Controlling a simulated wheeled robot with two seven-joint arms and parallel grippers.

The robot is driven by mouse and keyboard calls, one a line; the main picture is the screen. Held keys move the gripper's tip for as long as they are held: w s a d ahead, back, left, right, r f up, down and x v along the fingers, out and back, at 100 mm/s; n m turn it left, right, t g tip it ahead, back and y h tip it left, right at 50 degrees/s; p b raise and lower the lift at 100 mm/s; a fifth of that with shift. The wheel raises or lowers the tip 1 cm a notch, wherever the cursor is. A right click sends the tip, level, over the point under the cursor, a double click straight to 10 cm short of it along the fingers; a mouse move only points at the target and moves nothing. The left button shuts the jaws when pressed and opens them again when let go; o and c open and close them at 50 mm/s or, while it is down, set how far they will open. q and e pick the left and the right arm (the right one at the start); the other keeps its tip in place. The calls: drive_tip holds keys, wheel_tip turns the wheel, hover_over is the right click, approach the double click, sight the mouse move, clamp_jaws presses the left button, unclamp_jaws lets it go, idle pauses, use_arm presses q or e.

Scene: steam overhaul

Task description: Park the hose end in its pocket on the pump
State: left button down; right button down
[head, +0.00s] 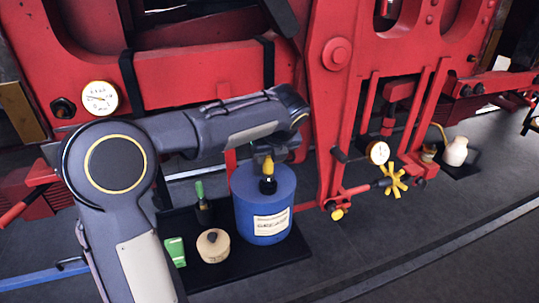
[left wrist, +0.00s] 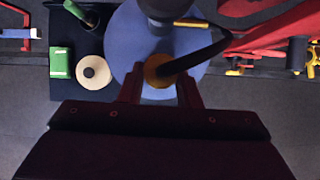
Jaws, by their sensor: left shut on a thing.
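The pump is a blue drum (head: 263,217) with a pale label, standing upright on a black mat (head: 285,255). It shows from above in the left wrist view (left wrist: 125,45). My left gripper (left wrist: 159,88) is over the drum's top, shut on the yellow hose end (left wrist: 157,70). A dark hose (left wrist: 205,54) runs from it to the upper right. In the head view the yellow piece (head: 267,166) shows just above the drum's top, below my left wrist. The pocket cannot be made out, and I cannot tell whether the hose end touches the pump. My right gripper is not in view.
Left of the drum on the mat are a round cream tin (head: 213,245), a green box (head: 175,251) and a dark green-necked bottle (head: 202,202). Red machinery (head: 200,75) stands close behind. A gauge with a yellow handwheel (head: 393,180) is right. Grey floor in front is clear.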

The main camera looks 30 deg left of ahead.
sight(270, 165)
use_arm(q)
drive_tip(key=shift+f, duration=0.3)
idle(0.4)
drive_tip(key=shift+f+b, duration=0.9)
drive_tip(key=shift+f, duration=0.6)
drive_tip(key=c, duration=1)
unclamp_jaws()
drive_tip(key=shift+o, duration=0.2)
drive_tip(key=v, duration=0.8)
drive_tip(key=shift+b, duration=0.35)
drive_tip(key=s+d+f+n+h, duration=0.2)
drive_tip(key=s+f+n, duration=0.3)
drive_tip(key=s+n, duration=0.3)
drive_tip(key=s+d+f+n+t+h+b, duration=0.1)
drive_tip(key=s+d+f+n+h, duration=0.2)
drive_tip(key=s+n, duration=0.6)
drive_tip(key=s+d+f+n+h+b, duration=0.1)
drive_tip(key=s+d+f+n+h, duration=0.1)
drive_tip(key=s+f+n, duration=0.5)
drive_tip(key=s+n+h, duration=0.1)
drive_tip(key=n, duration=0.3)
drive_tip(key=shift+s+d+t, duration=0.4)
